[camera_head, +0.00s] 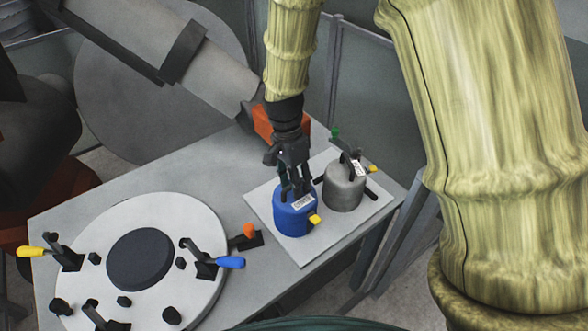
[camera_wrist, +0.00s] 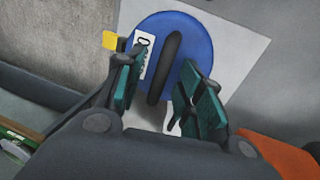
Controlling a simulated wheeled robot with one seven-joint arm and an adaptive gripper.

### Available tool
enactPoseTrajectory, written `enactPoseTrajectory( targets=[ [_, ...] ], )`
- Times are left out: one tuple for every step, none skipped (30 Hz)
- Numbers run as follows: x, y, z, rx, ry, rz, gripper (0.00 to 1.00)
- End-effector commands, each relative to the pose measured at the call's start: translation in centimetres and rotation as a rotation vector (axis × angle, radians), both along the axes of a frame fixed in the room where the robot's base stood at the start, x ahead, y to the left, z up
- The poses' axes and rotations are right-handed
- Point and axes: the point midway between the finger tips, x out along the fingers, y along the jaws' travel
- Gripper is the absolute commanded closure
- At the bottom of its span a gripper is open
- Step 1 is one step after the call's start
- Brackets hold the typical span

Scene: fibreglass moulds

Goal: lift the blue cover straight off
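The blue cover (camera_head: 291,220) is a round blue cylinder with a white label and a yellow tab at its lower right. It stands on a pale square board (camera_head: 310,252) on the table. In the wrist view its round blue top (camera_wrist: 190,40) has a dark raised bar (camera_wrist: 172,62) across the middle. My gripper (camera_head: 297,188) points down just over the cover. In the wrist view my gripper (camera_wrist: 160,75) is open, with one teal-padded finger on each side of the bar and blue showing between pads and bar. The fingers partly hide the cover's near side.
A grey cylinder (camera_head: 344,190) with a dark, green-tipped clamp (camera_head: 345,150) stands close on the right, on the same board. A round white mould (camera_head: 195,215) with several clamps lies at the left. An orange-tipped block (camera_head: 248,235) sits between.

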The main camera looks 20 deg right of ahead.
Motion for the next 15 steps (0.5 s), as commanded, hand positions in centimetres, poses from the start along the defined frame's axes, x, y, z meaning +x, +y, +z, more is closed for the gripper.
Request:
enactPoseTrajectory(
  targets=[
    [-0.12, -0.01, -0.25, 0.0, 0.002, 0.0, 0.63],
    [-0.14, -0.02, -0.38, 0.0, 0.002, 0.0, 0.63],
    [-0.16, -0.03, -0.52, 0.001, 0.001, 0.0, 0.63],
    [-0.16, -0.04, -0.6, 0.001, 0.001, 0.0, 0.63],
    [-0.16, -0.04, -0.67, 0.0, 0.0, 0.0, 0.63],
    [-0.17, -0.04, -0.73, 0.0, 0.0, 0.0, 0.63],
    [-0.17, -0.04, -0.76, 0.0, 0.0, 0.0, 0.63],
    [-0.17, -0.04, -0.78, 0.0, 0.0, 0.0, 0.63],
    [-0.18, -0.04, -0.8, 0.0, -0.001, 0.0, 0.63],
    [-0.18, -0.04, -0.8, 0.0, -0.001, 0.0, 0.63],
    [-0.18, -0.04, -0.8, 0.0, 0.0, 0.0, 0.63],
    [-0.18, -0.04, -0.8, 0.0, 0.0, 0.0, 0.63],
    [-0.18, -0.04, -0.8, 0.0, 0.0, 0.0, 0.63],
    [-0.18, -0.04, -0.8, 0.0, 0.0, 0.0, 0.65],
    [-0.18, -0.04, -0.8, 0.0, 0.0, 0.0, 0.72]
  ],
)
